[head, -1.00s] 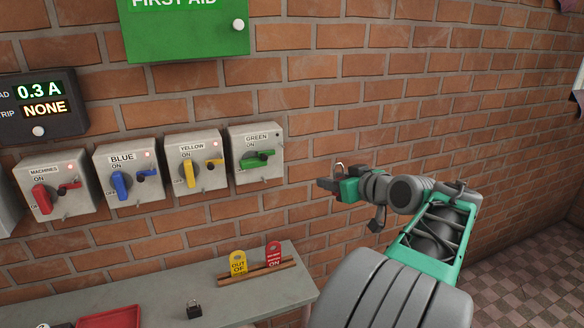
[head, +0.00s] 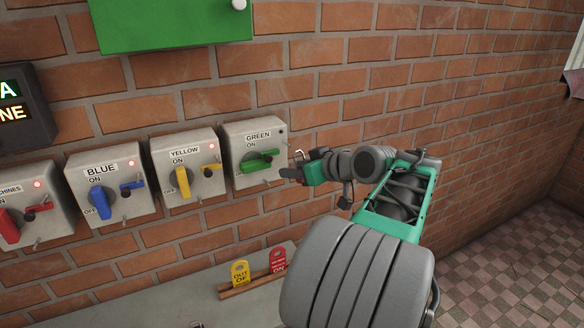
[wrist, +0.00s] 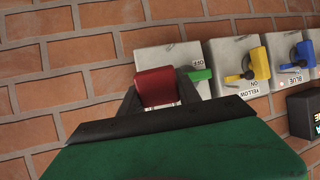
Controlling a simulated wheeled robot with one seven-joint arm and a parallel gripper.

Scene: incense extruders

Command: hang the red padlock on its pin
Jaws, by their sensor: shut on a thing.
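My gripper (head: 292,174) is shut on the red padlock (wrist: 156,87), whose red body sits between the two fingers in the wrist view. The gripper is just right of the lower right corner of the GREEN switch box (head: 249,152), in front of the brick wall. That box has a green handle (head: 258,163). Small metal pins stick out low on the boxes, one under the YELLOW switch (head: 200,198). I cannot tell which pin belongs to the padlock.
The YELLOW box (head: 184,163), BLUE box (head: 108,187) and machines box (head: 33,210) stand in a row to the left. Below, a grey shelf (head: 190,300) carries a wooden rack with a yellow tag (head: 240,271) and a red tag (head: 277,259). A green first-aid cabinet (head: 165,22) hangs above.

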